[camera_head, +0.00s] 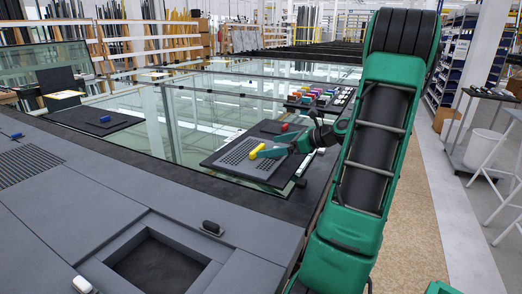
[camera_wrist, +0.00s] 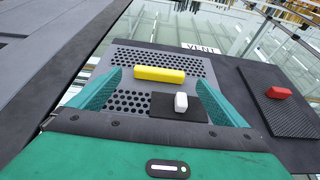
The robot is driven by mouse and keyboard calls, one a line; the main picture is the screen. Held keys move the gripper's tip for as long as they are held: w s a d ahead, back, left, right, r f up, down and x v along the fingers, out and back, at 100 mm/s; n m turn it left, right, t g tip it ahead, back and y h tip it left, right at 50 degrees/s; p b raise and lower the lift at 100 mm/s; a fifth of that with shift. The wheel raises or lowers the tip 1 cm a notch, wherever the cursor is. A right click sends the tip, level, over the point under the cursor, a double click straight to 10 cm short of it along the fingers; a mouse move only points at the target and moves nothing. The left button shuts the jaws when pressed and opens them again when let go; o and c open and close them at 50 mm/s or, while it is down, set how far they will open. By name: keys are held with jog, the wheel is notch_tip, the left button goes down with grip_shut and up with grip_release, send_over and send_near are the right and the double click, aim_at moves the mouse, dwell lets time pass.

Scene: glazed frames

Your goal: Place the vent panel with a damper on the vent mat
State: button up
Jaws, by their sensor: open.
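A grey perforated panel (camera_wrist: 130,104) with a yellow bar handle (camera_wrist: 159,74) lies on a black mat (camera_wrist: 246,103) labelled VENT. A small black plate (camera_wrist: 165,110) with a white knob (camera_wrist: 181,102) sits on the panel's perforated face, like a damper. In the head view the panel (camera_head: 242,163) lies flat on the mat (camera_head: 211,161). My gripper (camera_wrist: 160,97) is open and empty, its teal fingers apart on either side of the yellow handle and white knob. In the head view my gripper (camera_head: 270,152) is over the panel, partly covering it; its height is unclear.
A dark textured panel (camera_wrist: 300,117) with a red handle (camera_wrist: 278,92) lies to the right on the same mat. Coloured blocks (camera_head: 315,94) stand behind. A mat with a blue-handled panel (camera_head: 105,119) lies at left. The near counter has a square recess (camera_head: 155,265).

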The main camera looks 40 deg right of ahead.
jog(key=v, duration=0.6)
jog(key=shift+s+d+r, duration=0.1)
jog(key=shift+s, duration=0.2)
